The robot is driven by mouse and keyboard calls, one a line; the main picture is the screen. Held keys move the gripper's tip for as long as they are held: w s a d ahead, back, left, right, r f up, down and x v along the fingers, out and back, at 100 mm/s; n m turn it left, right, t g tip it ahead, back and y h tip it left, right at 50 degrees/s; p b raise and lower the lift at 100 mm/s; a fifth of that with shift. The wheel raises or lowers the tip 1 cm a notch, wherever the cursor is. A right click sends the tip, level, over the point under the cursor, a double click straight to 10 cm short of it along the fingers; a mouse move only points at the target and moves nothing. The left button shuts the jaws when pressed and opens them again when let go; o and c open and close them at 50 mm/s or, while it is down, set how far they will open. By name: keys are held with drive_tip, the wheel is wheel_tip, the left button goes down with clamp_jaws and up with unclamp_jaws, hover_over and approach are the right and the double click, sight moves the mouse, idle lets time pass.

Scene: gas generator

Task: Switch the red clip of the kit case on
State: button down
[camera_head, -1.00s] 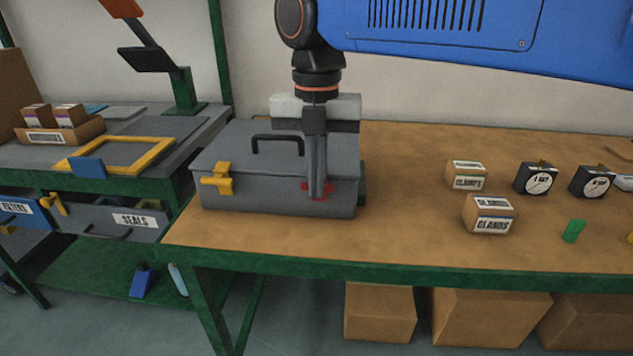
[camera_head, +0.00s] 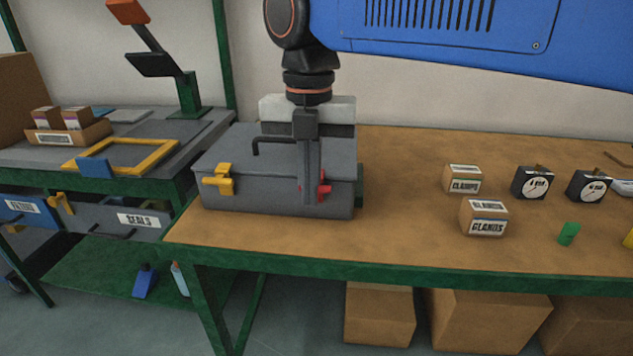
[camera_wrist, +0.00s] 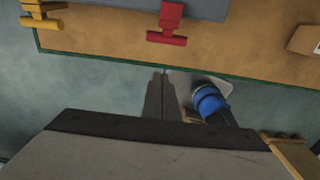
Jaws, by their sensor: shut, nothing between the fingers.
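The grey kit case (camera_head: 230,192) sits shut on the wooden bench, its black handle (camera_head: 270,140) on the lid. The red clip (camera_head: 323,189) is on its front face at the right, partly covered by my gripper (camera_head: 311,202). In the wrist view the red clip (camera_wrist: 167,38) shows as a T shape at the case's edge. My gripper (camera_wrist: 160,76) is shut and empty, pointing down in front of the case, its tips just below the clip in that picture. A yellow clip (camera_head: 220,180) is at the left of the front.
Boxes labelled clamps (camera_head: 463,180) and glands (camera_head: 484,217), two dials (camera_head: 532,184) and a green piece (camera_head: 568,233) stand to the right. Bare bench (camera_head: 405,200) lies between them and the case. A green-framed side table (camera_head: 150,185) stands left.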

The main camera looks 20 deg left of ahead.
drive_tip(key=w+r, duration=0.3)
drive_tip(key=r, duration=0.6)
drive_tip(key=shift+w+a+r, duration=0.15)
drive_tip(key=shift+w+a, duration=0.2)
drive_tip(key=shift+a, duration=0.05)
drive_tip(key=w+d+f+m+t, duration=0.1)
drive_tip(key=d+f+m, duration=0.2)
drive_tip(key=d+m, duration=0.45)
drive_tip(key=w+d+f+m+y, duration=0.1)
drive_tip(key=w+d+f+m, duration=0.3)
drive_tip(key=d, duration=0.7)
drive_tip(key=s+d+f+m+t, duration=0.1)
drive_tip(key=d+f+m, duration=0.1)
drive_tip(key=d+m, duration=0.65)
drive_tip(key=s+d+f+m+t, duration=0.1)
drive_tip(key=s+d+f+m, duration=0.2)
drive_tip(key=d+f+m, duration=0.3)
drive_tip(key=s+d+f+m+t, duration=0.1)
drive_tip(key=s+d+f+m, duration=0.3)
drive_tip(key=d+f+m, duration=0.2)
drive_tip(key=s+d+f+m+t+h, duration=0.1)
drive_tip(key=s+d+f+m, duration=0.3)
drive_tip(key=d+f+m, duration=0.2)
drive_tip(key=shift+d+f+m, duration=0.3)
drive_tip(key=shift+d, duration=0.8)
drive_tip(key=shift+s, duration=0.1)
